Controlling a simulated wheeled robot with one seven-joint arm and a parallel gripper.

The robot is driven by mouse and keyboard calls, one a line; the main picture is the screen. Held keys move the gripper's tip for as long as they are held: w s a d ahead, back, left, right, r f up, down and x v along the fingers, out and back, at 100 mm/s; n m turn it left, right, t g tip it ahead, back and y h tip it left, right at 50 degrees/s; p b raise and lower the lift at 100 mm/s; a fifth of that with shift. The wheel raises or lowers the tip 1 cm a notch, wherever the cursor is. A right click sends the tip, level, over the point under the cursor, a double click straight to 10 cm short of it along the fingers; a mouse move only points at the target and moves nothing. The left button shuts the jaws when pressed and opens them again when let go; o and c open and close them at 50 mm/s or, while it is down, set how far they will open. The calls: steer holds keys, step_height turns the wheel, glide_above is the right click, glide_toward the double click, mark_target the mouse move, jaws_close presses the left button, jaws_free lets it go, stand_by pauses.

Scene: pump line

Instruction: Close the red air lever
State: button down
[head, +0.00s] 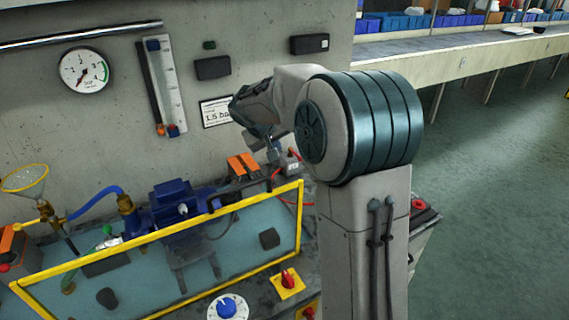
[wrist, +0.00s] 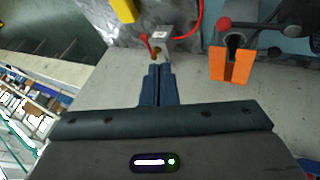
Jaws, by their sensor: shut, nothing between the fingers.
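The red air lever (wrist: 146,42) shows in the wrist view as a small red handle at the left side of a grey valve block (wrist: 178,42), just beyond my fingertips. In the head view the grey block (head: 291,160) sits at the back right of the bench, and the lever itself is too small to make out. My gripper (wrist: 160,68) is shut and empty, its blue fingers pointing at the lever and block. I cannot tell whether the fingertips touch the lever. My arm hides part of this area in the head view.
A red hose (wrist: 199,18) runs from the block. An orange-jawed part (wrist: 231,66) with a red ball handle stands to the right in the wrist view. A wall panel (head: 250,60) stands behind.

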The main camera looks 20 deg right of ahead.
steer(key=w+r+x, duration=0.1)
steer(key=x, duration=0.9)
steer(key=w+d+r+x, duration=0.1)
steer(key=w+x, duration=0.1)
steer(key=x, duration=0.8)
steer(key=shift+w+t+p, duration=0.3)
steer(key=shift+w+p, duration=0.05)
steer(key=shift+w, duration=0.05)
steer(key=shift+s+d+n, duration=0.15)
steer(key=shift+d+n, duration=0.25)
steer(key=shift+n, duration=0.3)
